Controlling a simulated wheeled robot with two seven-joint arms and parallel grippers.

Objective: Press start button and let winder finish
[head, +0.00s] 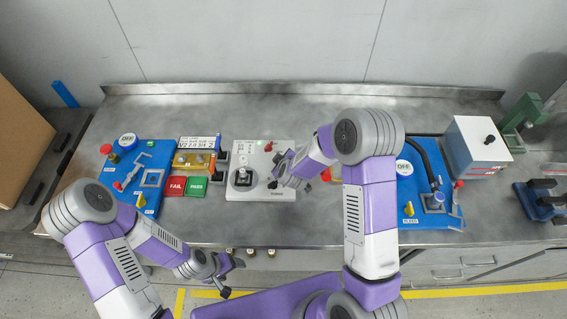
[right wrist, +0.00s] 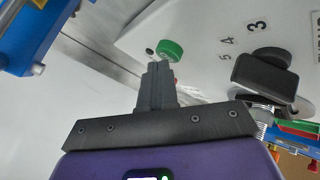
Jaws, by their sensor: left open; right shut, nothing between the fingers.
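The white station (head: 262,190) sits in the middle of the bench, with a black mechanism (head: 243,177) on its left part. In the right wrist view the white panel (right wrist: 215,22) carries a round green button (right wrist: 170,50), a black knob (right wrist: 265,75) and printed digits. My right gripper (right wrist: 158,66) is shut and empty, its tips right by the green button's edge; I cannot tell if they touch it. In the head view this gripper (head: 276,180) is over the white station. My left gripper (head: 231,278) is open and empty, in front of the bench edge.
A blue station (head: 150,160) stands to the left, with red FAIL (head: 176,186) and green PASS (head: 196,186) pads beside it. Another blue station (head: 425,180) and a white box (head: 476,147) stand to the right. The bench's back strip is clear.

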